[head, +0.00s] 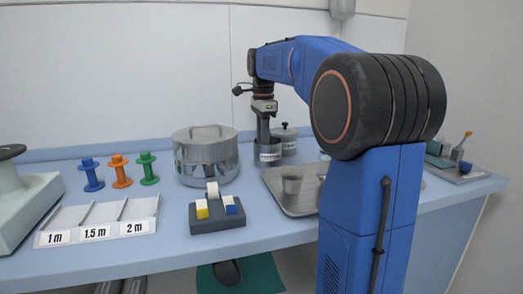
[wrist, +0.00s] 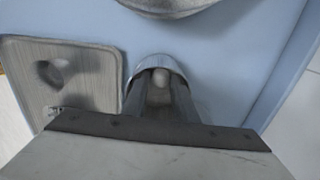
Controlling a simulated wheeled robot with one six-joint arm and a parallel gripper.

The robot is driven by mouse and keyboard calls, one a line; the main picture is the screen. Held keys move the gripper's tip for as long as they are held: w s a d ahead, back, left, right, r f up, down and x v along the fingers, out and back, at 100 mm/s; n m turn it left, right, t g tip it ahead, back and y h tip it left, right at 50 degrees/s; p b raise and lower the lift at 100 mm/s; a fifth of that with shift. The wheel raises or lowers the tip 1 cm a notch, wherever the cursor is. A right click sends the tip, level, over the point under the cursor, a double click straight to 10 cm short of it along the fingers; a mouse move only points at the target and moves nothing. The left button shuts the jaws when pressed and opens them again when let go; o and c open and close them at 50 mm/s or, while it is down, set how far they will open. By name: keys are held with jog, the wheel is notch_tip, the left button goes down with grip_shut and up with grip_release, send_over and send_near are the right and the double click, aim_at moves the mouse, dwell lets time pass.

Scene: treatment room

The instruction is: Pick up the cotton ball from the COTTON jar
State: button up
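The COTTON jar is a small grey metal cylinder (head: 269,153) with a white label, standing open on the blue counter. Its lettering is too small to read surely. My gripper (head: 264,132) points straight down into its mouth in the head view, and the jar's wall hides the fingertips. In the wrist view, the jar's rim (wrist: 150,62) surrounds the far ends of my two dark fingers. The fingers are apart. A pale round cotton ball (wrist: 161,76) shows between them, with more pale material nearer. No firm grip on it shows.
A lidded metal jar (head: 285,137) stands close behind the jar. A steel pot (head: 206,158) is to its left. A dark block rack (head: 217,221) and colored spools (head: 120,171) stand further left.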

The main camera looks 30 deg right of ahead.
grip_shut()
jog(key=shift+r, duration=0.15)
